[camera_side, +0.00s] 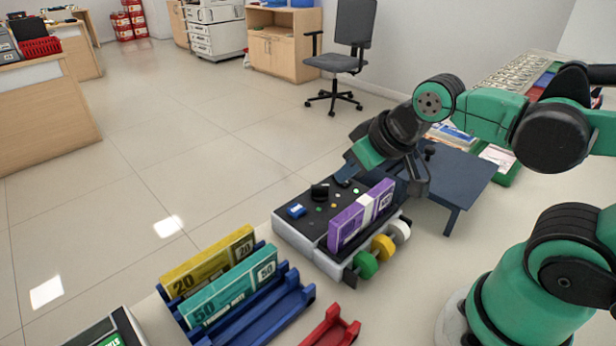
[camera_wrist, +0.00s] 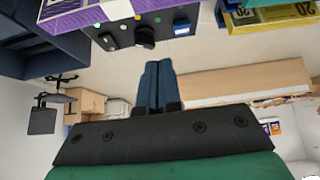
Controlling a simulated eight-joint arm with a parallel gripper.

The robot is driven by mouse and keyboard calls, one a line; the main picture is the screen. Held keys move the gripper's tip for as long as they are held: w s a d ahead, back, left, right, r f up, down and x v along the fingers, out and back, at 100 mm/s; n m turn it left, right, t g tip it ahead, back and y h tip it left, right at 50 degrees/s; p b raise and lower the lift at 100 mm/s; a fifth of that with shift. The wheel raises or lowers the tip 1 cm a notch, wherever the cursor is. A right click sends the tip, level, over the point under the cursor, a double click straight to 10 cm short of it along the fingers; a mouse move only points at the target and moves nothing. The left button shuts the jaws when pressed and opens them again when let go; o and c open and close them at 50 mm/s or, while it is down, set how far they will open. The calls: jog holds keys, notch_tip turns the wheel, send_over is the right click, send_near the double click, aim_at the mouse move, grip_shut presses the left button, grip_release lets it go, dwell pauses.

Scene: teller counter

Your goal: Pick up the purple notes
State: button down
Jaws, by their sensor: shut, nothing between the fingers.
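The purple notes (camera_side: 362,215) are a banded bundle with a white strap, standing on edge along the right side of a dark machine (camera_side: 290,222). In the wrist view the purple notes (camera_wrist: 100,12) show at the upper left, cut off by the frame edge. My gripper (camera_side: 346,172) is above the back of the machine, behind the notes and apart from them. In the wrist view my gripper (camera_wrist: 158,64) has its two blue fingers together, with nothing between them.
A blue rack (camera_side: 262,318) in front holds yellow notes (camera_side: 208,262) and teal notes (camera_side: 233,290). Green, yellow and white knobs (camera_side: 383,247) stick out from the machine's right side. A dark blue stand (camera_side: 462,178) is behind it, and a red holder (camera_side: 333,328) in front.

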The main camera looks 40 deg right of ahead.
aim_at(365, 200)
jog(key=c, duration=0.6)
grip_release()
jog(key=m+g, duration=0.2)
jog(key=m, duration=0.2)
jog(key=d+f+m+g, duration=0.1)
jog(key=m, duration=0.4)
jog(key=s+d+f+m+g, duration=0.1)
jog(key=m+g, duration=0.1)
jog(key=m, duration=0.2)
jog(key=shift+f+m+g, duration=0.1)
jog(key=shift+m+g, duration=0.2)
jog(key=shift+m, duration=0.1)
jog(key=m, duration=0.1)
jog(key=m+g, duration=0.1)
jog(key=m, duration=0.2)
jog(key=shift+s+d+f+g, duration=0.3)
jog(key=shift+f, duration=2.8)
